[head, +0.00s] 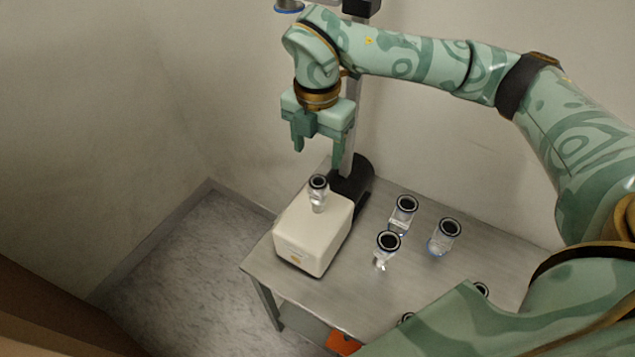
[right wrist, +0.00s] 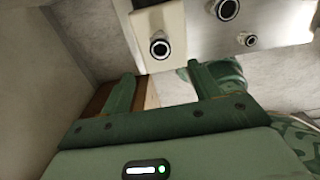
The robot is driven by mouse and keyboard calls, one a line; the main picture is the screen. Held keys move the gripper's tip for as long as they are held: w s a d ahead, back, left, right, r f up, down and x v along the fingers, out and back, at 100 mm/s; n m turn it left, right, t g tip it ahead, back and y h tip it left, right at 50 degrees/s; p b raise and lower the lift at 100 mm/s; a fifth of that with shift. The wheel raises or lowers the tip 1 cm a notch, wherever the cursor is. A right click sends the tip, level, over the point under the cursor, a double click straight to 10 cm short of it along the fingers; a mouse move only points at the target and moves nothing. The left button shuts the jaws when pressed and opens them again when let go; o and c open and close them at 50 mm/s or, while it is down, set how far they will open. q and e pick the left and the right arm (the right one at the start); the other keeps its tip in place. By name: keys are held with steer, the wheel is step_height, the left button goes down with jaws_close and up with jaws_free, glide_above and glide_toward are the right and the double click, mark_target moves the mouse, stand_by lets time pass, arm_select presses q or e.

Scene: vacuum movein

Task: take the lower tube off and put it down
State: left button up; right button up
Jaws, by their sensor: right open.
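A small clear tube (head: 317,196) with a black ring at its top stands upright on a cream box (head: 318,239); in the right wrist view the tube (right wrist: 160,48) shows end-on against the box. My right gripper (head: 317,158) is open and empty above the tube, with its fingers pointing down and apart from it. In the right wrist view the gap between the fingers (right wrist: 160,72) is empty. A part with a blue rim (head: 289,6) is cut off at the top edge of the head view. My left gripper is not in view.
The box stands on a metal table (head: 420,278) by a black stand base (head: 354,177) with an upright post. Several clear black-ringed containers, such as one (head: 386,246) near the box, stand to its right. Walls close in behind and left. An orange thing (head: 342,342) shows below the table.

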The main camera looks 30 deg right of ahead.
mark_target(318, 181)
step_height(318, 181, down, 6)
steer(key=shift+w+d+f+b, duration=0.1)
steer(key=shift+w+b, duration=0.05)
steer(key=shift+b, duration=0.4)
steer(key=shift+f, duration=0.75)
step_height(318, 181, down, 4)
steer(key=shift+f+b, duration=0.2)
steer(key=shift+b, duration=0.65)
steer(key=shift+r, duration=0.1)
steer(key=c, duration=1.1)
steer(key=shift+c, duration=0.2)
